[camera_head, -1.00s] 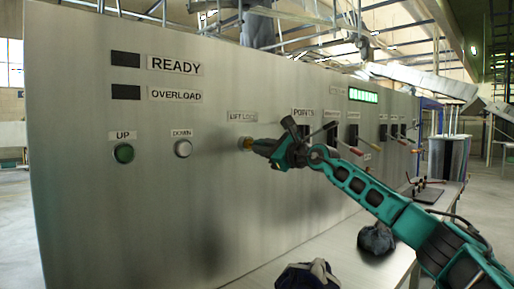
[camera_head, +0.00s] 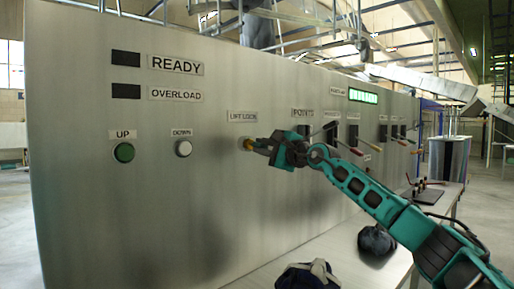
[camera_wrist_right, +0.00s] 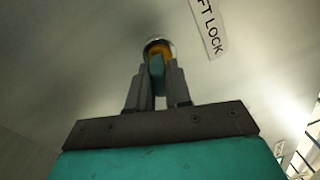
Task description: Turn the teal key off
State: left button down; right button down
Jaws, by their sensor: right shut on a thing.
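The teal key (camera_wrist_right: 157,71) sits in the brass-coloured lock (camera_wrist_right: 158,48) under the LIFT LOCK label (camera_head: 242,116) on the metal panel. My right gripper (camera_wrist_right: 156,88) is shut on the key, one finger on each side of it. In the head view my right gripper (camera_head: 257,145) reaches the lock from the right and hides most of the key. The brass lock (camera_head: 246,144) shows just left of the fingertips. My left gripper is in neither view.
The space left of my gripper is clear.

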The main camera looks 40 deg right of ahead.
jog(key=shift+n, duration=0.5)
jog(key=shift+f+n, duration=0.1)
jog(key=shift+n, duration=0.8)
jog(key=c, duration=1.5)
grip_release()
jog(key=shift+n, duration=0.4)
jog(key=o, duration=0.5)
jog(key=shift+o, duration=0.5)
jog(key=o, duration=0.6)
jog(key=shift+c, duration=0.2)
